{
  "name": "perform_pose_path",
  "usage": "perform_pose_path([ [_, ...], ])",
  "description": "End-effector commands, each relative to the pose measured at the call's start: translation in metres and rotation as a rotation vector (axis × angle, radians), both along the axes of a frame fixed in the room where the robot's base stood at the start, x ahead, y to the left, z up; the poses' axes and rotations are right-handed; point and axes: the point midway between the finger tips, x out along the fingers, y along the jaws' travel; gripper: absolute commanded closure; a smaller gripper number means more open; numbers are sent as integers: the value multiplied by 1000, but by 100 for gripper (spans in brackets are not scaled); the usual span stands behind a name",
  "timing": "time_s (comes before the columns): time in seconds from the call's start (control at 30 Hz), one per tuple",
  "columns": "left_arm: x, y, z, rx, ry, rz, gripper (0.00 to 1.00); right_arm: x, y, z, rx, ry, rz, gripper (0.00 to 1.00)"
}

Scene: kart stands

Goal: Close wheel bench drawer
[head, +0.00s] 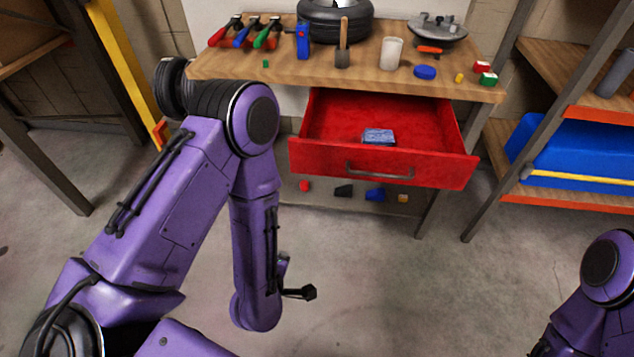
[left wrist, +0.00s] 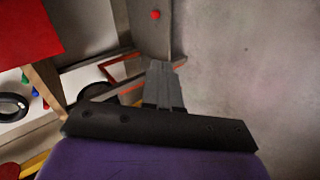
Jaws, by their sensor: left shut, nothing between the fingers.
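The red drawer (head: 320,158) of the wooden-topped bench (head: 290,72) is pulled well out. It has a dark bar handle (head: 380,172) on its front, and a small blue box (head: 378,136) lies inside. My left arm reaches in front of the bench, left of the drawer, with its forearm hanging down. In the left wrist view my left gripper (left wrist: 166,68) shows its grey fingers together, with nothing between them. It is apart from the drawer. In the head view the fingers cannot be made out. My right gripper is not in view; only part of my right arm shows at lower right.
The bench top holds a tyre (head: 335,22), clamps, a white cup (head: 391,53) and several small items. Small pieces lie below the drawer. A shelf with a blue bin (head: 570,150) stands at right. A yellow post (head: 125,70) is at left. The floor before the drawer is clear.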

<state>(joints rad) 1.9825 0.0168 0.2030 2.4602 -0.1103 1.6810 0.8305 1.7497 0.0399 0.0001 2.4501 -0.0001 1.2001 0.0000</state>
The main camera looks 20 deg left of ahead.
Motion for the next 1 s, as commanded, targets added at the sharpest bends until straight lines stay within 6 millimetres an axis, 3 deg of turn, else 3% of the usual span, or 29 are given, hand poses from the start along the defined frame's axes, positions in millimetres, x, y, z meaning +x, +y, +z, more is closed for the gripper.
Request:
perform_pose_path([
  [0.03, 27, -15, 3, -202, -191, 133, 100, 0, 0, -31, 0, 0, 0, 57],
  [0.13, 59, -38, 44, -666, -528, 363, 100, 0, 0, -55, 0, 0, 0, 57],
  [0.3, 76, -56, 98, -1295, -854, 549, 100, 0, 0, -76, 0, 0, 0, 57],
  [0.4, 78, -59, 113, -1475, -924, 587, 100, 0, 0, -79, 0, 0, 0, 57],
  [0.57, 92, -56, 121, -1530, -945, 602, 100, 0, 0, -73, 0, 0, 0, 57],
  [1.0, 181, -29, 120, -1521, -941, 601, 100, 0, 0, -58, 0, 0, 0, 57],
])
